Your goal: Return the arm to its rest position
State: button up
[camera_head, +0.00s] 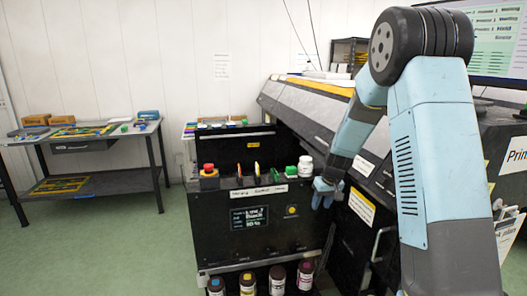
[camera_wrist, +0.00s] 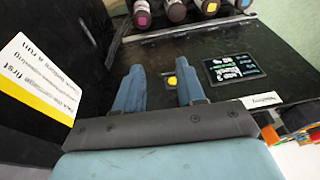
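My arm, pale blue and dark grey, rises at the right of the head view and bends down toward the black printer. My gripper (camera_head: 326,190) is in front of the printer's black ink unit (camera_head: 220,222), near its right edge. In the wrist view my gripper (camera_wrist: 160,88) shows two blue fingers standing apart with nothing between them. The black panel shows behind them, with a yellow button (camera_wrist: 172,81) and a small display (camera_wrist: 236,68).
Several ink bottles (camera_head: 277,279) stand in a row below the unit. A white bottle (camera_head: 305,167) and a red button (camera_head: 208,170) are on its top. A printed label (camera_head: 362,207) is on the printer beside my gripper. A workbench (camera_head: 100,135) stands at the left, with clear green floor before it.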

jog(key=s+r+m+t, duration=0.1)
jog(key=s+r, duration=1.5)
jog(key=r, duration=0.3)
jog(key=s+d+r+m+t, duration=0.1)
jog(key=s+r, duration=0.1)
jog(key=s, duration=0.9)
jog(key=s+d+r+t+h, duration=0.1)
jog(key=s+r, duration=0.2)
jog(key=s, duration=0.8)
jog(key=shift+s+d+m+h, duration=0.25)
jog(key=shift+m+h, duration=0.05)
jog(key=shift+m, duration=0.1)
